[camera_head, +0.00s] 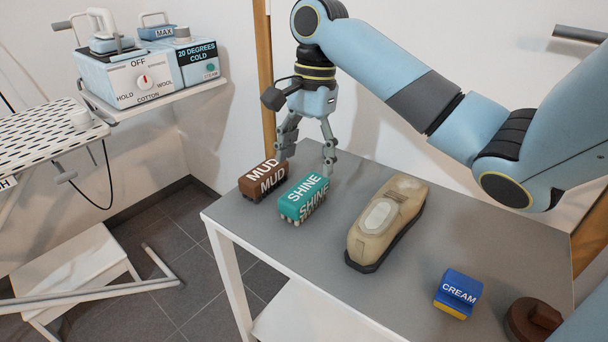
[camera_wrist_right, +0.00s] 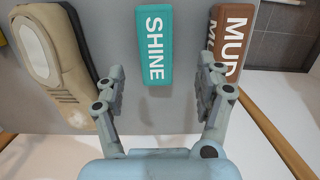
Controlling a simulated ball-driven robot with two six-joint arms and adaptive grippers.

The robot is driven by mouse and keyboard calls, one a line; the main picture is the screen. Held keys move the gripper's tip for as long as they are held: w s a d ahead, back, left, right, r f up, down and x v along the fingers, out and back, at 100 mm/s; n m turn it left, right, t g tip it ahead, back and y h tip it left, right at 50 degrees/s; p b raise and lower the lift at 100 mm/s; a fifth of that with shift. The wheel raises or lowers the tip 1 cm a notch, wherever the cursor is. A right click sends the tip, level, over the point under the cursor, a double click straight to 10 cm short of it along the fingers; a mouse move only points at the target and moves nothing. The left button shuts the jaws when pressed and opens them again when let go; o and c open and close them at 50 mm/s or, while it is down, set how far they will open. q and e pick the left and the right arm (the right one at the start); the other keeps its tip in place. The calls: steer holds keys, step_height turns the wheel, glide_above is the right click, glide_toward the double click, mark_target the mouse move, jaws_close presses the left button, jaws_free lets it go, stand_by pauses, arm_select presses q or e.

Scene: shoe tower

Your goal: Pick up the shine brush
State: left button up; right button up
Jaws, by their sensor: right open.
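The shine brush (camera_head: 304,197) is a teal block with white SHINE lettering and pale bristles below, on the grey table (camera_head: 240,218). It also shows at the top middle of the right wrist view (camera_wrist_right: 155,45). My right gripper (camera_head: 305,168) is open and empty, just behind and above the shine brush in the head view. In the right wrist view its two fingers (camera_wrist_right: 164,80) stand apart, one to each side of the brush's near end. My left gripper is not in view.
The brown MUD brush (camera_head: 263,181) lies close to the left of the shine brush. A beige shoe (camera_head: 388,222) lies to the right. A blue CREAM block (camera_head: 457,293) and a dark brown round object (camera_head: 533,320) are at the front right. Bare table separates these.

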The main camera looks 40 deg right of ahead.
mark_target(305, 187)
steer(key=shift+a+f, duration=0.15)
steer(key=shift+f, duration=0.9)
steer(key=f, duration=0.1)
steer(key=f+b, duration=0.1)
steer(key=f, duration=0.1)
steer(key=f+b, duration=0.1)
steer(key=shift+s+a+f, duration=0.3)
steer(key=shift+s+a, duration=0.1)
steer(key=shift+f, duration=0.2)
steer(key=shift+r, duration=0.15)
steer(key=c, duration=0.4)
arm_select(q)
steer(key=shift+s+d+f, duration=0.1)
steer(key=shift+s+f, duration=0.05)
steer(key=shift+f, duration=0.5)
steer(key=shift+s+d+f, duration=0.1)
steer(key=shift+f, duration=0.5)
arm_select(e)
steer(key=c, duration=0.9)
